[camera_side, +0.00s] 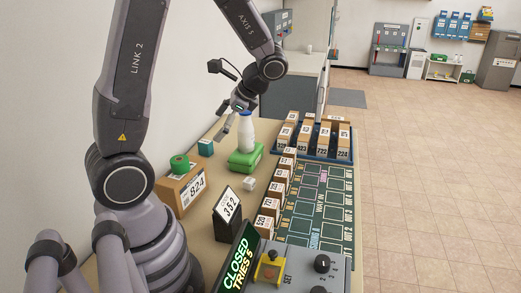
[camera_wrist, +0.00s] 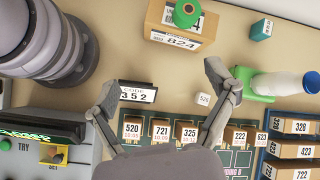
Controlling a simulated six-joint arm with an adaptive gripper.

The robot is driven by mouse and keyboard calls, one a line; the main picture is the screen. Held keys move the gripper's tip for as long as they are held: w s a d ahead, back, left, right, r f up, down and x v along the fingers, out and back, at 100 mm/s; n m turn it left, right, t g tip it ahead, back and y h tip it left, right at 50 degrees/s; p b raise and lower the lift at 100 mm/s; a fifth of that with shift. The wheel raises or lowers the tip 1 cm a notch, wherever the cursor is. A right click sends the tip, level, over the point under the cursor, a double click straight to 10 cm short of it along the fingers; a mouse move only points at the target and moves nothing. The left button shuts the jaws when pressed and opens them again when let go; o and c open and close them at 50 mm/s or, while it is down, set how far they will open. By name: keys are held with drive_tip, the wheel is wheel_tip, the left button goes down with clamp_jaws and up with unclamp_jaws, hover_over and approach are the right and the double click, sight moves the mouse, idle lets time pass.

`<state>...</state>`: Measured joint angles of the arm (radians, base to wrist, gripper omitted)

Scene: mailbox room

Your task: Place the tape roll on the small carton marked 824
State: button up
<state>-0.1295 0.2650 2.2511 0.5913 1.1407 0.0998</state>
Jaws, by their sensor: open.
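The green tape roll (camera_side: 180,164) rests on top of the small brown carton marked 824 (camera_side: 183,191), near its upper left end in the side view. In the wrist view the tape roll (camera_wrist: 187,13) lies flat over the carton (camera_wrist: 178,36), its hole facing up, with the top of the roll cut by the frame edge. My gripper (camera_side: 230,122) is up and away from the carton, behind it and to the right, near the white bottle. Its two fingers are spread wide and empty in the wrist view (camera_wrist: 162,82).
A teal cube (camera_side: 206,147), a white cube (camera_side: 249,184) and a code 352 sign (camera_side: 228,208) are nearby. Numbered boxes (camera_side: 266,226) line the green mat; more stand in a blue rack (camera_side: 314,153). A control box (camera_side: 305,270) is in front.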

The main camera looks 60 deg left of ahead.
drive_tip(key=s+d+r+n+t+h, duration=0.4)
drive_tip(key=s+d+r+t, duration=0.3)
drive_tip(key=d+r+t, duration=0.4)
drive_tip(key=shift+s+d+r+h, duration=0.25)
drive_tip(key=shift+d+r+h, duration=0.05)
drive_tip(key=shift+d+h, duration=0.65)
